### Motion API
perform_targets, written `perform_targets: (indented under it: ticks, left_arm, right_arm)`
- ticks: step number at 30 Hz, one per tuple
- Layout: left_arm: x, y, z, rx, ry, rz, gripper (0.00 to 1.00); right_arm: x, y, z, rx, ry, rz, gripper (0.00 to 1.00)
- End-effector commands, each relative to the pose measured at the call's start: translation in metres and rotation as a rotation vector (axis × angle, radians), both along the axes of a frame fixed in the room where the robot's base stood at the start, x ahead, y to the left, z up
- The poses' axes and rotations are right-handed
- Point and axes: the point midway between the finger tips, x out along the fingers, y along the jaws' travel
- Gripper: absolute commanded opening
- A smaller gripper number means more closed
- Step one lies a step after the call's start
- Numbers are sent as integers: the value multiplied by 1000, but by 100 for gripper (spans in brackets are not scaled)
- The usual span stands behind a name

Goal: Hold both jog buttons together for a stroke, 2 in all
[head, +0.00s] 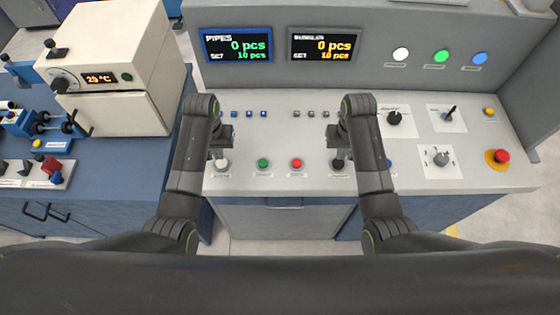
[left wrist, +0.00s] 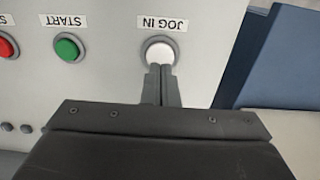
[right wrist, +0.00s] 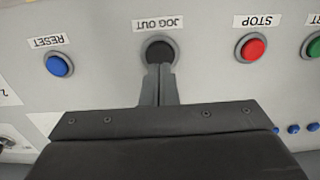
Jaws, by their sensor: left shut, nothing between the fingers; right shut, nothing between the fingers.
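The white jog in button (head: 222,164) is at the left of the panel's front row, and in the left wrist view (left wrist: 160,52) it lies right at my left fingertips. My left gripper (left wrist: 161,72) is shut and empty, its tips over the button's near edge. The black jog out button (head: 338,163) is at the right of that row and also shows in the right wrist view (right wrist: 159,50). My right gripper (right wrist: 160,68) is shut and empty, its tips at that button's near edge. I cannot tell whether either button is pressed down.
Between them sit the green start button (head: 263,163) and the red stop button (head: 297,163). A blue reset button (right wrist: 60,65) is beside jog out. The pipes display (head: 237,46) and bundles display (head: 323,45) both read 0 pcs. A red emergency knob (head: 501,156) is far right.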

Motion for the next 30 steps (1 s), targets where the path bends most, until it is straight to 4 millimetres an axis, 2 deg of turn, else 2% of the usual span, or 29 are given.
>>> perform_targets:
  ticks: [7,26,30]
  left_arm:
    - [0,0,-2,0,1,0,0]
    - [0,0,-33,0,2,0,0]
    - [0,0,-34,0,1,0,0]
  right_arm:
    - [0,0,0,0,0,0,0]
    - [0,0,0,0,0,0,0]
    - [0,0,0,0,0,0,0]
